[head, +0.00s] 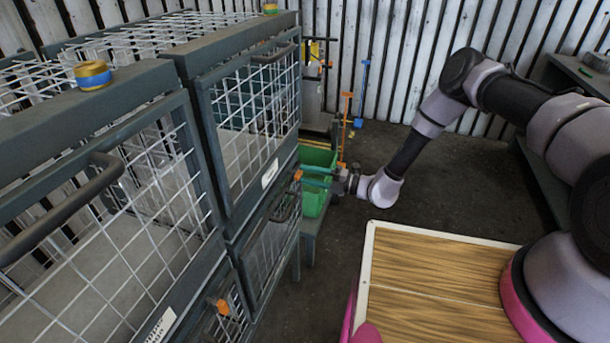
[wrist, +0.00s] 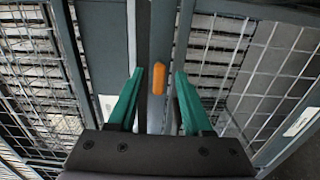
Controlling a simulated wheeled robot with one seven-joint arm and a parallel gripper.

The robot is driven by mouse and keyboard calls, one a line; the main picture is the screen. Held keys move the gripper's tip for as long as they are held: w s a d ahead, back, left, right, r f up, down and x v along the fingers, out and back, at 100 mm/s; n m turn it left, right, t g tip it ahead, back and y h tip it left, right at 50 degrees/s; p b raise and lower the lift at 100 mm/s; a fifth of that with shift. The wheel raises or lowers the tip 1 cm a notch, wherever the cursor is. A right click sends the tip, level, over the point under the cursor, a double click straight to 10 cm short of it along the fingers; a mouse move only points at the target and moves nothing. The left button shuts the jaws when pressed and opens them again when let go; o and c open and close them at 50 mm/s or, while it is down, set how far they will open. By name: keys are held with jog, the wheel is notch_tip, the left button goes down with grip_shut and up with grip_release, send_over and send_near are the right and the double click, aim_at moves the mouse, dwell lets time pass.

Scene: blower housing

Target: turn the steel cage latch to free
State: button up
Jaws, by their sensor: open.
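The steel cage latch shows as an orange handle (wrist: 159,78) in the wrist view, standing upright on the grey frame between two mesh panels. In the head view the orange latch (head: 298,175) sits at the right edge of the cage front. My gripper (head: 314,177) is beside it, pointing left at the cage. In the wrist view my gripper's green fingers (wrist: 159,72) are open, one on each side of the orange handle. Neither finger clearly touches it; the depth gap is hard to tell.
Another orange latch (head: 222,306) is on the nearer lower cage door. Tape rolls (head: 93,75) lie on top of the cages. A green bin (head: 316,195) stands behind my gripper. A wood-topped surface (head: 435,285) is at the lower right; bare floor lies between.

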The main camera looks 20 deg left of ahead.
jog(key=d, duration=0.9)
jog(key=shift+s, duration=0.35)
jog(key=shift+d, duration=0.1)
